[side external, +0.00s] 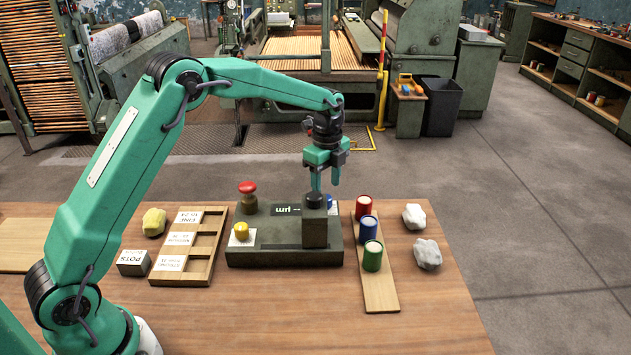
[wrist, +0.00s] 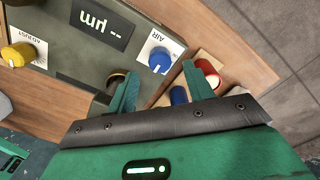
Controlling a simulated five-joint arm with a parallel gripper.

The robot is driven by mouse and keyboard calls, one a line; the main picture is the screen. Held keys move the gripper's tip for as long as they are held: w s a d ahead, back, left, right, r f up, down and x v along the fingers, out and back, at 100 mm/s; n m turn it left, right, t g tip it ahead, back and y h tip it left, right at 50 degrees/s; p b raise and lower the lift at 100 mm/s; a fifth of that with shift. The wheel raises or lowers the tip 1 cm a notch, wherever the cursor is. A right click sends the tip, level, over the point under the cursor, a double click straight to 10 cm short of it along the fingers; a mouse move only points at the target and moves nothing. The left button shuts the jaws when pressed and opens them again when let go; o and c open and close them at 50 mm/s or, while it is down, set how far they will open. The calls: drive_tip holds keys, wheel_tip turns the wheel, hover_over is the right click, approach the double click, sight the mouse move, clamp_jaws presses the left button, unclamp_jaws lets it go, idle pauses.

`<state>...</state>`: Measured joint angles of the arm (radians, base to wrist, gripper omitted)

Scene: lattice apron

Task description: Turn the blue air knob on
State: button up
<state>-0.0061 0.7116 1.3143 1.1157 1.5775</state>
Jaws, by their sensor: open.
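The blue air knob (wrist: 160,60) sits on a white label marked AIR, on the dark gauge box (wrist: 95,62) in the wrist view. In the side view only a bit of blue (side external: 330,202) shows behind the dark upright block (side external: 314,228), so the knob is mostly hidden there. My gripper (side external: 326,182) is open and empty, pointing down above the right end of the box. In the wrist view my gripper (wrist: 160,84) has its fingers spread, one on each side of the knob's column in the picture, with the knob just beyond the tips. I see no contact.
A yellow knob (side external: 241,231) and a red button (side external: 247,197) are on the box's left part. Red (side external: 364,206), blue (side external: 368,229) and green (side external: 372,256) pots stand on a board at right. Grey lumps lie beyond. A wooden tray (side external: 208,248) is at left. The front table is clear.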

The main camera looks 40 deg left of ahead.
drive_tip(key=shift+f, duration=1.8)
drive_tip(key=c, duration=1)
